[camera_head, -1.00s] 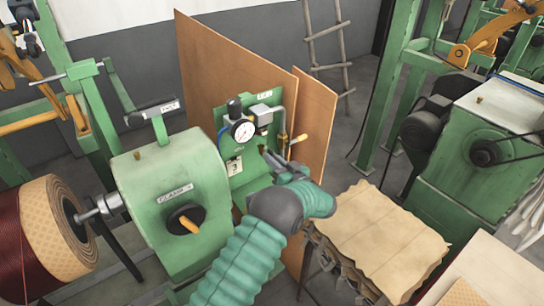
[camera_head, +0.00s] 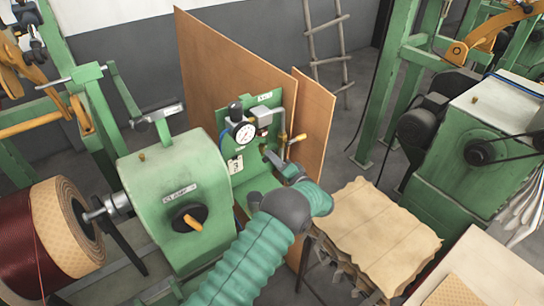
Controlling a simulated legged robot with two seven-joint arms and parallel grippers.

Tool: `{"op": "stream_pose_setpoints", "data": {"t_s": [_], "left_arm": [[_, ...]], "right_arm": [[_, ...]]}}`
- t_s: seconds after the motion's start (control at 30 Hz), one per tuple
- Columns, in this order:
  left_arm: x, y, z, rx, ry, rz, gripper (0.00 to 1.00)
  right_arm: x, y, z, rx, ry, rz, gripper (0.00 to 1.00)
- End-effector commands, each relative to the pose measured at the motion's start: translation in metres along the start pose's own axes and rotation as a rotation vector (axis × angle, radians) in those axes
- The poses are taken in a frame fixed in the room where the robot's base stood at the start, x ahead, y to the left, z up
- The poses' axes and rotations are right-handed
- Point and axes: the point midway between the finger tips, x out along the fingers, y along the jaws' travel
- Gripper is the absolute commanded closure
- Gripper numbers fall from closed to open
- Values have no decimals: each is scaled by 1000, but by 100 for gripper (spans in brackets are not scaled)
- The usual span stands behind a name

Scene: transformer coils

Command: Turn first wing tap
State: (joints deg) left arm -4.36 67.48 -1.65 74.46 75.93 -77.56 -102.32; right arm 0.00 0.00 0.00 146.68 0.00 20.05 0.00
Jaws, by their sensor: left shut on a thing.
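A green panel (camera_head: 227,115) stands upright in the middle, with a round pressure gauge (camera_head: 243,132), a grey valve block and brass fittings. A small tap (camera_head: 297,138) with a yellowish handle sits at the panel's right side. My left gripper (camera_head: 274,158) is at the panel's lower right, below this tap. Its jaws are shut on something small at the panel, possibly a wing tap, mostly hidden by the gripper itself. My left arm in its green sleeve comes up from the bottom. My right gripper is not in view.
A green machine box (camera_head: 165,190) with an orange-handled clamp knob (camera_head: 189,220) stands left of my arm. A coil roll (camera_head: 65,235) is further left. Brown boards (camera_head: 230,62) stand behind the panel. Stacked brown sheets (camera_head: 372,225) lie to the right.

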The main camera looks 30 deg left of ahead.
Motion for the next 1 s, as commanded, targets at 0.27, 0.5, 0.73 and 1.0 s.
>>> {"op": "stream_pose_setpoints", "data": {"t_s": [0.27,0.5,0.73,1.0], "left_arm": [[-3,4,-2,228,7,8,100],[-3,6,-2,360,8,9,100],[-3,7,-2,421,8,10,100],[-4,8,-1,437,9,11,100]], "right_arm": [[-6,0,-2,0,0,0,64],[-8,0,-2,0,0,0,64],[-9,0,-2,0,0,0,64],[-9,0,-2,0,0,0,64]]}}
